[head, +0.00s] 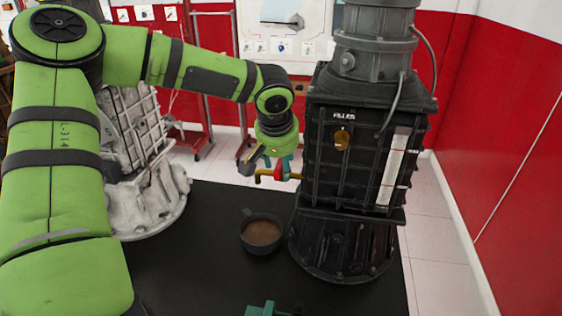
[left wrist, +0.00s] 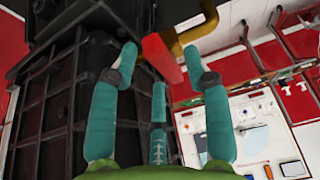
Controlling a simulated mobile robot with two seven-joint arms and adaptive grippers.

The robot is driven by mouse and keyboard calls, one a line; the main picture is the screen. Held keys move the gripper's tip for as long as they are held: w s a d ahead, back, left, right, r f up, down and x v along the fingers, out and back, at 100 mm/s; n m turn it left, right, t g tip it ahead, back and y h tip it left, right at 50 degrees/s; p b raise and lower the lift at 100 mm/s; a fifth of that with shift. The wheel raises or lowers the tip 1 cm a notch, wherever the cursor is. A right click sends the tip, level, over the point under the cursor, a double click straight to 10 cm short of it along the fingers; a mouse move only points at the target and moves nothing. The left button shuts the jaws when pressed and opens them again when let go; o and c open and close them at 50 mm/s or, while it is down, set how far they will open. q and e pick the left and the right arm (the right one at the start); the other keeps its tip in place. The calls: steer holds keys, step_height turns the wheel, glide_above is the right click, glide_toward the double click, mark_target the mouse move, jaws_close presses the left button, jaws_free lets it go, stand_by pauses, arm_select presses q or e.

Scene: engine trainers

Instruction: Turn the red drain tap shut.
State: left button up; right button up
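The red drain tap handle (head: 277,173) sits on a brass tap (head: 262,177) at the lower left side of the black engine trainer (head: 357,160). My left gripper (head: 280,161) is at the tap, with its fingers pointing down. In the left wrist view, the red handle (left wrist: 162,57) lies between the spread teal fingers of the left gripper (left wrist: 163,58). The fingers look open, with gaps beside the handle. The brass pipe (left wrist: 197,34) curves past the right finger. Teal parts of my right gripper (head: 267,309) show at the bottom edge; its fingers are mostly cut off.
A dark pan (head: 261,247) of brown liquid stands on the black mat (head: 208,222), below and left of the trainer. A whitish engine casing (head: 150,180) stands at the left. Red stands and a white board (head: 285,20) are behind. The mat's front part is mostly clear.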

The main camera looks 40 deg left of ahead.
arm_select(q)
steer(key=shift+r, duration=0.1)
steer(key=v, duration=1.1)
steer(key=shift+s+r, duration=0.2)
steer(key=shift+r, duration=0.15)
